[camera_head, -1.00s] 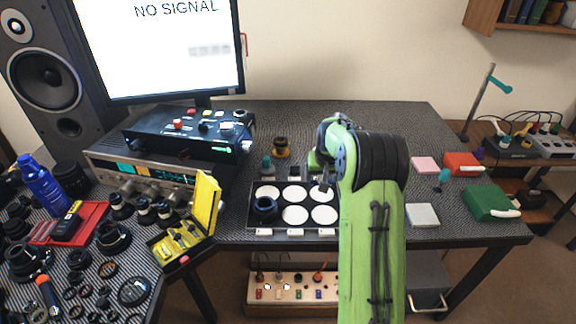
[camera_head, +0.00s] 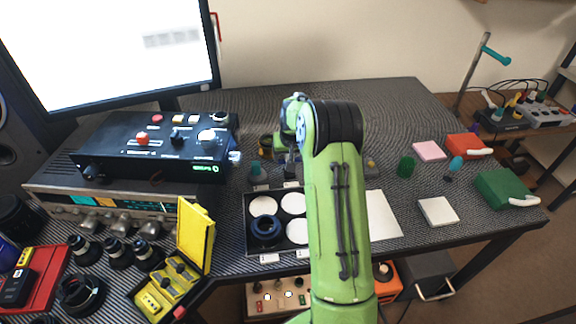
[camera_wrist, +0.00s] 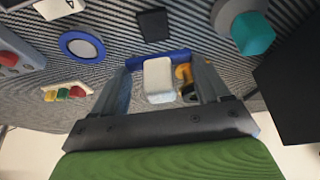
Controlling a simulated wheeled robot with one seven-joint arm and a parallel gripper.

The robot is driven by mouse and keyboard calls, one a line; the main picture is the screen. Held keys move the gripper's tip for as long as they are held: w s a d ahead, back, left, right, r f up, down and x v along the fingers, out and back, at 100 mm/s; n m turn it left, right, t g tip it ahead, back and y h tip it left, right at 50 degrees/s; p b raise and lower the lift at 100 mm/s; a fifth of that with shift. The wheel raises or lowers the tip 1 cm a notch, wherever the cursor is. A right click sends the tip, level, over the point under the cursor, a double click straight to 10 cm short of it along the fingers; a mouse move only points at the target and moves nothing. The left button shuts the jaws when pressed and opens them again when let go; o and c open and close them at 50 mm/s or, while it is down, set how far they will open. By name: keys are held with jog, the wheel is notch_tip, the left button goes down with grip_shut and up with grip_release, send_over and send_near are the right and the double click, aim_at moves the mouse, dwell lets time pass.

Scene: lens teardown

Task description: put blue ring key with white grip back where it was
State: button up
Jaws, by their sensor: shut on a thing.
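The blue ring key with white grip shows in the wrist view as a blue bar (camera_wrist: 176,55) with a white block, its grip (camera_wrist: 158,82), below it. It sits between the two grey fingers of my gripper (camera_wrist: 160,84), which are shut on it. The wrist view also shows a blue ring with a pale centre (camera_wrist: 82,46) lying on the striped desk, apart from the key.
A black tray (camera_head: 249,224) with white round pads stands left of my arm. The black control box (camera_head: 150,150) and open yellow case (camera_head: 196,238) are further left.

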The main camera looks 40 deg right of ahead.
notch_tip(320, 180, down, 3)
jog(key=shift+f+b, duration=0.2)
jog(key=shift+b, duration=0.1)
jog(key=shift+f+b, duration=0.5)
jog(key=shift+f, duration=0.1)
jog(key=o, duration=1.1)
jog(key=shift+o, duration=0.2)
jog(key=shift+r, duration=0.1)
